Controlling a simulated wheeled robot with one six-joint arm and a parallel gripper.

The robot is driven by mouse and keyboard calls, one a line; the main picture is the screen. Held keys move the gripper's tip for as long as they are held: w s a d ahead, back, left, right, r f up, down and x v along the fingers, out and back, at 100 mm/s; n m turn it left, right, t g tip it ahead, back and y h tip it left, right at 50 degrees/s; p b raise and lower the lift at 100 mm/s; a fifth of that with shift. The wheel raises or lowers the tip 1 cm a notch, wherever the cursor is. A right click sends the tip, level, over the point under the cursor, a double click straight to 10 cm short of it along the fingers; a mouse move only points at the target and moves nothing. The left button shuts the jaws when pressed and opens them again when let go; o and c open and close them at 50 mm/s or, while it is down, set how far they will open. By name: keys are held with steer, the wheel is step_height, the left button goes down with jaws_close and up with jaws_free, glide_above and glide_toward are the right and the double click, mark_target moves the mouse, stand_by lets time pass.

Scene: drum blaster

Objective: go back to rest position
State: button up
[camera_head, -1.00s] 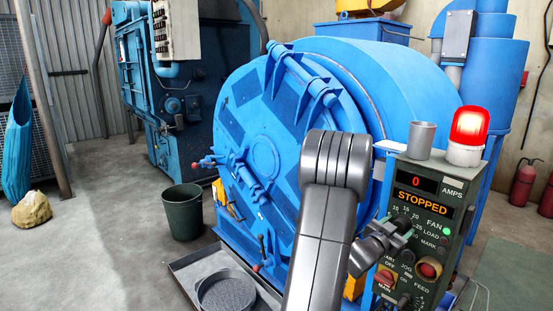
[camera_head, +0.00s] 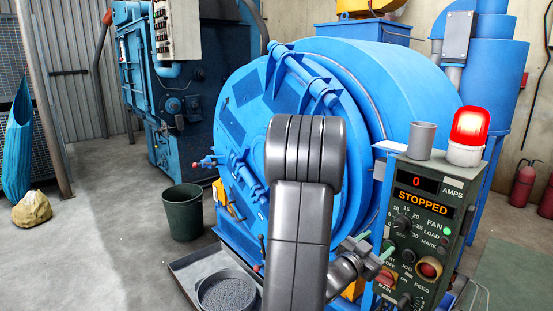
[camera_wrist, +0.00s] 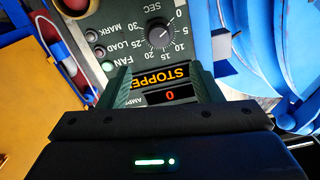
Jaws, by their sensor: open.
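My gripper (camera_head: 376,244) is at the left edge of the green control panel (camera_head: 448,228), in front of the blue drum machine (camera_head: 400,95). In the wrist view its two dark green fingers (camera_wrist: 164,88) stand apart with nothing held between them. The panel's display (camera_wrist: 165,85), reading STOPPED and 0, shows upside down behind that gap. The dial marked SEC (camera_head: 402,223) is clear of the fingers, and it also shows in the wrist view (camera_wrist: 160,34). My grey arm hides part of the drum's round door (camera_head: 250,95).
A lit red beacon (camera_head: 468,128) and a grey cup (camera_head: 421,140) stand on the panel's top. A tray (camera_head: 190,268) with a round dark pan (camera_head: 227,292) lies below the drum. A dark bucket (camera_head: 182,212) stands left of it.

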mark_target(399, 227)
steer(key=x, duration=1.2)
steer(key=shift+w+d+f, duration=0.1)
steer(key=shift+d, duration=0.2)
steer(key=shift+f+m, duration=0.1)
steer(key=shift+m, duration=0.2)
steer(key=shift+a+m, duration=0.1)
steer(key=shift+m, duration=0.7)
steer(key=m+p, duration=0.1)
steer(key=m, duration=0.3)
steer(key=shift+m, duration=0.3)
steer(key=shift+s+a, duration=0.25)
steer(key=v, duration=1.3)
steer(key=shift+b, duration=0.35)
